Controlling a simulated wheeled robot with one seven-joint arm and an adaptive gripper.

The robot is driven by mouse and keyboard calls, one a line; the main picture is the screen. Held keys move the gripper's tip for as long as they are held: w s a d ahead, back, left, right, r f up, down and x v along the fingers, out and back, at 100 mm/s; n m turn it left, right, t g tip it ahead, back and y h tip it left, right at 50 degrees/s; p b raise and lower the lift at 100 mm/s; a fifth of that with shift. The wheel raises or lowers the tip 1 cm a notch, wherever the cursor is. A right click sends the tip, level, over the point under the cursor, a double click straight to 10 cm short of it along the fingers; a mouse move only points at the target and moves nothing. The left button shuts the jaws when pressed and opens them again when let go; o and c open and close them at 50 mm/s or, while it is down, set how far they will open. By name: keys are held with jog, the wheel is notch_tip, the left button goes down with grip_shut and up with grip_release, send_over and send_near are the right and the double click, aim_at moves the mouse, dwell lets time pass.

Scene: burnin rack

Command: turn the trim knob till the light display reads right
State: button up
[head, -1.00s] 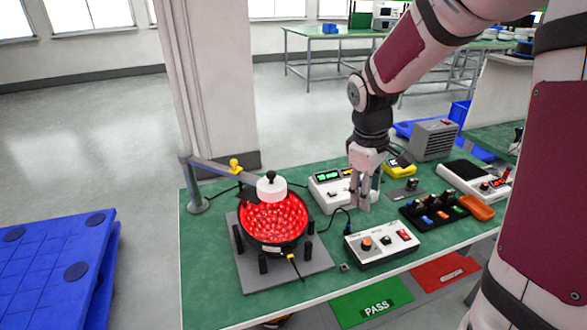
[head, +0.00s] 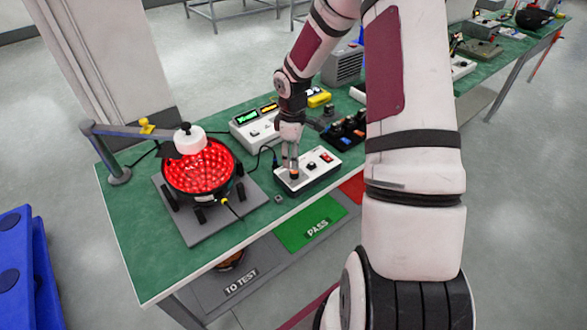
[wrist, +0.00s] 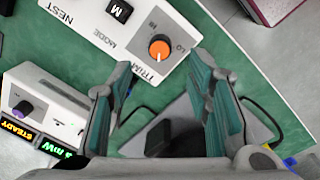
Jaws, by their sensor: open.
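The trim knob (wrist: 159,47) is an orange-topped knob marked LO and HI on a white control box (head: 316,174). The knob also shows in the head view (head: 294,173), partly hidden by my fingers. My gripper (head: 291,161) points down over it. In the wrist view, my open fingertips (wrist: 160,62) stand apart to either side of the line to the knob, which shows just past them; I cannot tell if they touch it. A white meter (head: 256,134) has lit green and yellow displays. In the wrist view its yellow display (wrist: 19,129) reads STEADY; the green one (wrist: 60,149) shows mW, its number unclear.
A lamp dish (head: 198,172) glows red on a grey plate left of the control box, under a swing arm (head: 147,131). A dark tray of knobs (head: 347,131) lies behind the box. A green PASS mat (head: 312,223) lies below the bench front.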

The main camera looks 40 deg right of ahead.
aim_at(294, 171)
notch_tip(294, 171, down, 7)
jog(key=shift+w+d+r, duration=0.1)
jog(key=shift+r, duration=0.1)
grip_shut()
